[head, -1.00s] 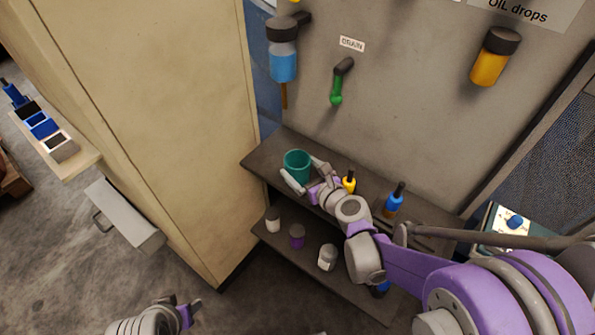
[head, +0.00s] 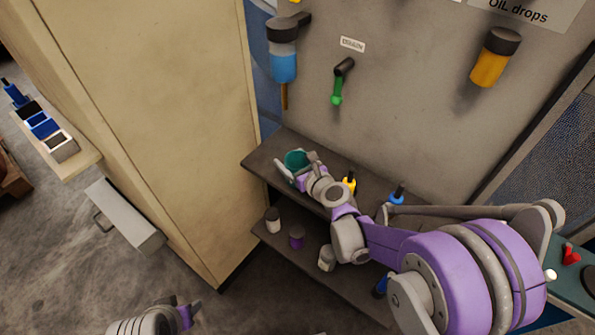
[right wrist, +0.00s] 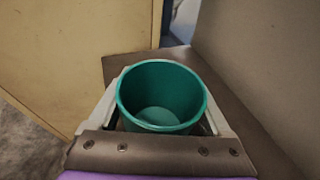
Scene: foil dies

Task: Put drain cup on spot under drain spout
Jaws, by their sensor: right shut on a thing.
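The teal drain cup (head: 296,158) is at the left end of the upper shelf (head: 262,158). In the right wrist view the cup (right wrist: 162,95) is empty and sits between both fingers. My right gripper (head: 294,172) is shut on it. I cannot tell whether the cup touches the shelf. The green drain spout (head: 337,92) sticks out of the wall under a small label, to the right of and above the cup. The spot under the spout is not visible; my arm hides part of the shelf. My left gripper (head: 186,312) is low at the bottom edge, its fingers unclear.
A yellow bottle (head: 349,184) and a blue bottle (head: 397,194) stand on the upper shelf right of the cup. Several small jars (head: 297,236) stand on the lower shelf. A tall beige cabinet (head: 160,120) borders the left. A blue dispenser (head: 283,60) hangs above the cup.

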